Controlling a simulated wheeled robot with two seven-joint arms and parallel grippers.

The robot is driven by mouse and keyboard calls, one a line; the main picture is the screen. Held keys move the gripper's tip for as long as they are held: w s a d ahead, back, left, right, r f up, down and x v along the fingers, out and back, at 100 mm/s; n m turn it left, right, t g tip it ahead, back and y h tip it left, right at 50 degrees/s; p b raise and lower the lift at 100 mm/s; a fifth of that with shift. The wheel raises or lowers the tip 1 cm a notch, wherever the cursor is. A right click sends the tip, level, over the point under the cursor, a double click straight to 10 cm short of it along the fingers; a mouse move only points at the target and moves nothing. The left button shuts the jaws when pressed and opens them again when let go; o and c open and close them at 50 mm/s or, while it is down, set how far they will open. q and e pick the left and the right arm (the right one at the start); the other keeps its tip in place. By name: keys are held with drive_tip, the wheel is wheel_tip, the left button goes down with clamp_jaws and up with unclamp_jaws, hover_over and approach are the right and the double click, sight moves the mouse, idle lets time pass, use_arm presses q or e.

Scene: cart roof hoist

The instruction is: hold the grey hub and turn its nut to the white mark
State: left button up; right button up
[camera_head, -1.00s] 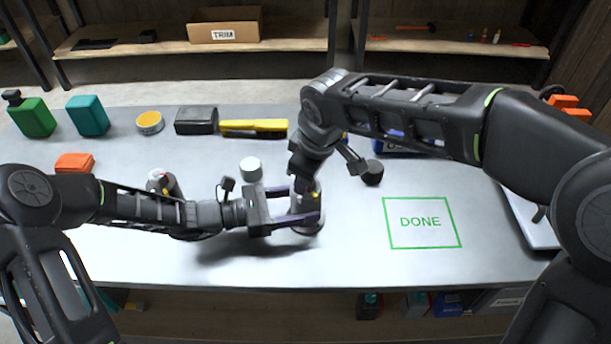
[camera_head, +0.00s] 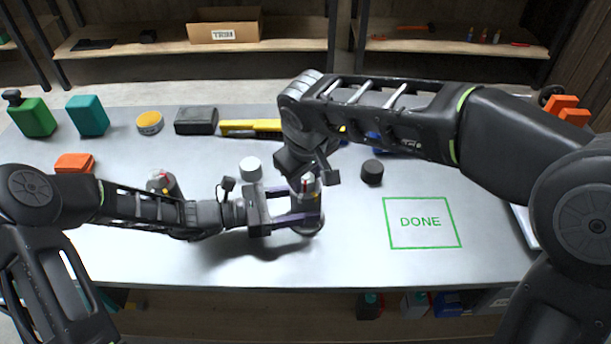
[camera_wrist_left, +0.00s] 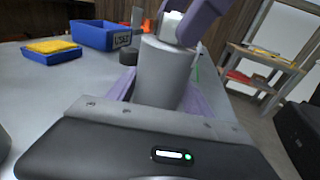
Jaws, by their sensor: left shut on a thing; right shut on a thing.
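The grey hub (camera_head: 306,228) stands upright on the bench, left of the green DONE square. My left gripper (camera_head: 306,207) is shut around it, with purple fingers on both sides. The hub also shows large in the left wrist view (camera_wrist_left: 162,72). Its pale nut (camera_wrist_left: 170,24) sits on top. My right gripper (camera_wrist_left: 190,25) is shut on the nut from above; its purple finger covers part of it. In the head view a small red patch and a yellow patch show near the hub's top. I cannot make out the white mark or the nut's angle to it.
A second, similar grey hub (camera_head: 161,183) stands behind my left forearm. A white cylinder (camera_head: 250,168) and a black round piece (camera_head: 372,172) stand near the gripped hub. The DONE square (camera_head: 421,222) is empty.

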drive_tip(key=o, duration=1.2)
drive_tip(key=shift+c, duration=0.2)
drive_tip(key=shift+n+y, duration=0.3)
drive_tip(key=shift+n, duration=0.8)
drive_tip(key=shift+d+n+y, duration=0.15)
drive_tip(key=shift+n+y, duration=0.15)
drive_tip(key=shift+n, duration=0.7)
drive_tip(key=shift+n+g+y, duration=0.4)
drive_tip(key=shift+n, duration=0.9)
